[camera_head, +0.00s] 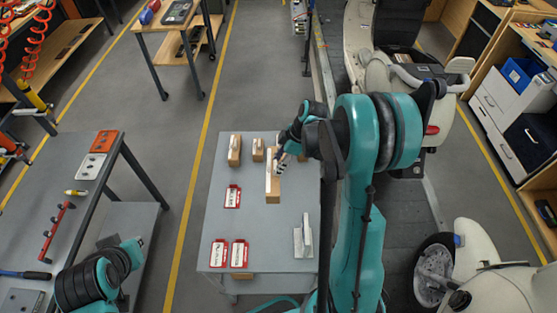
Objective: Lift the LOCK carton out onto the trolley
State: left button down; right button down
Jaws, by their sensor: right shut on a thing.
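My right gripper (283,158) reaches in over a grey-topped table (215,222) and is shut on a tan carton with a white strip (272,188). The gripper covers part of this carton. Smaller tan cartons with white tops stand to its left, one at the table's left (234,155) and one nearer the middle (258,153). Any lettering on the cartons is too small to read, so I cannot tell which is the LOCK carton or whether the grey table is the trolley. My left arm shows at the lower left; its gripper is out of view.
Red-edged cards (233,197) lie on the grey table, two of them at its near edge. A pale upright bracket-like piece (303,240) stands near its right edge. A workbench with tools (60,205) is at left. The aisle between bench and table is clear.

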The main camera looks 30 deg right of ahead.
notch_tip(320, 180, down, 2)
jog(key=shift+s+f+b, duration=0.1)
jog(key=shift+b, duration=0.4)
notch_tip(320, 180, down, 15)
jog(key=b, duration=1.2)
jog(key=shift+b, duration=0.35)
jog(key=shift+d, duration=0.15)
jog(key=shift+f+b, duration=0.1)
jog(key=shift+b, duration=0.25)
jog(key=shift+f+b, duration=0.4)
jog(key=shift+b, duration=0.1)
jog(key=c, duration=0.8)
grip_release()
